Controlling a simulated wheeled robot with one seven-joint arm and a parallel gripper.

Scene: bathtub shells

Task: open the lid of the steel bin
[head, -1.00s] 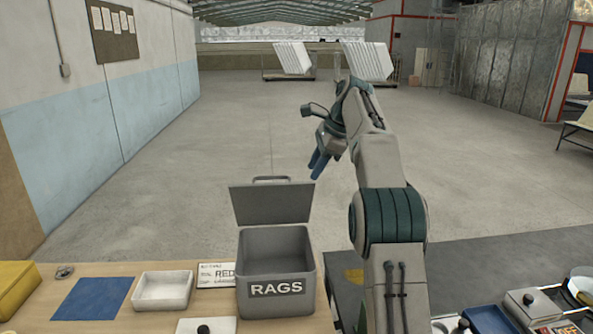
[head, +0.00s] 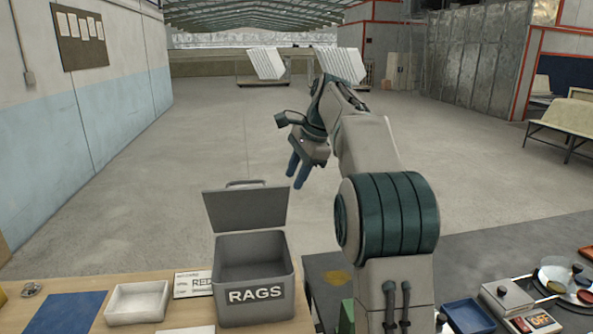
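The steel bin (head: 255,294) is grey, marked RAGS on its front, and stands on the wooden table. Its lid (head: 247,210) is raised and leans back behind the opening, with a handle at its top edge. The inside that shows looks empty. My gripper (head: 296,178) is in the air above and to the right of the lid, pointing down and apart from it. Its two blue fingers show a gap between them, with nothing held.
A white tray (head: 138,303), a blue mat (head: 72,312) and a lettered card (head: 193,283) lie left of the bin. A second surface at right holds a blue tray (head: 468,316), a grey box (head: 508,301) and several small items. Open floor lies beyond.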

